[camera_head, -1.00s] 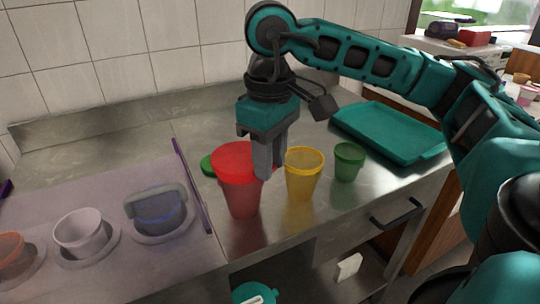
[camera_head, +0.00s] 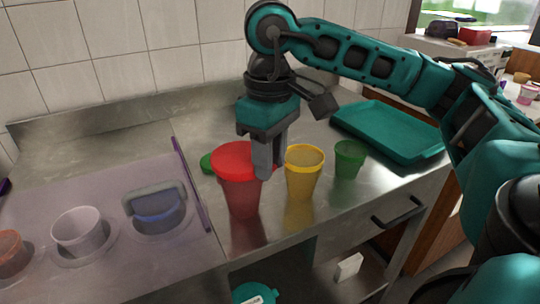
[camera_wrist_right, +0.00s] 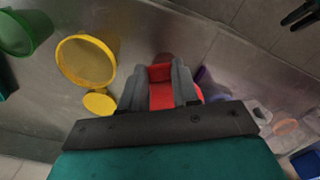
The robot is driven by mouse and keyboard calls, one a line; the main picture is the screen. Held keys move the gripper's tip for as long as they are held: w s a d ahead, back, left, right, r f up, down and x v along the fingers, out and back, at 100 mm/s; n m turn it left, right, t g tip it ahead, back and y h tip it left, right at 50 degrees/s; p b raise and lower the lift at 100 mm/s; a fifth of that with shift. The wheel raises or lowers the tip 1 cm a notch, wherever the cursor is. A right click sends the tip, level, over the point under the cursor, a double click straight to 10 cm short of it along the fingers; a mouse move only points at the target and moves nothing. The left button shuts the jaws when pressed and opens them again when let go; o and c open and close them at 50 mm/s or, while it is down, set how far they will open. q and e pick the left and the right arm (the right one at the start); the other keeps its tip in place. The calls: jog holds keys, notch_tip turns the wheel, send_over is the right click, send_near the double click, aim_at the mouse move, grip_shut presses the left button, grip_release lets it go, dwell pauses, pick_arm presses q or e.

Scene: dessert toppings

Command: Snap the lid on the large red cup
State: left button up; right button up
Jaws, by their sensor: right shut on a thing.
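The large red cup (camera_head: 243,199) stands upright on the steel counter, with a see-through red body. A brighter red, flat lid (camera_head: 234,157) covers its top in the head view; whether it is fully seated I cannot tell. My right gripper (camera_head: 263,174) points down at the cup's right upper side. It is shut on the red lid, whose red also shows between the fingers in the wrist view (camera_wrist_right: 162,96). The fingers hide part of the rim. My left gripper is not in view.
A yellow cup (camera_head: 302,180) and a green cup (camera_head: 348,161) stand close to the right. A green disc (camera_head: 206,163) lies behind the red cup. A purple-edged clear panel (camera_head: 192,190) and bowls are at the left. A teal tray (camera_head: 390,128) lies at the back right.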

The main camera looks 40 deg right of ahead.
jog(key=o, duration=1.1)
jog(key=shift+o, duration=0.2)
jog(key=o, duration=0.5)
jog(key=shift+r, duration=0.1)
jog(key=shift+r+p, duration=1.85)
jog(key=shift+r, duration=1.1)
jog(key=shift+c, duration=0.4)
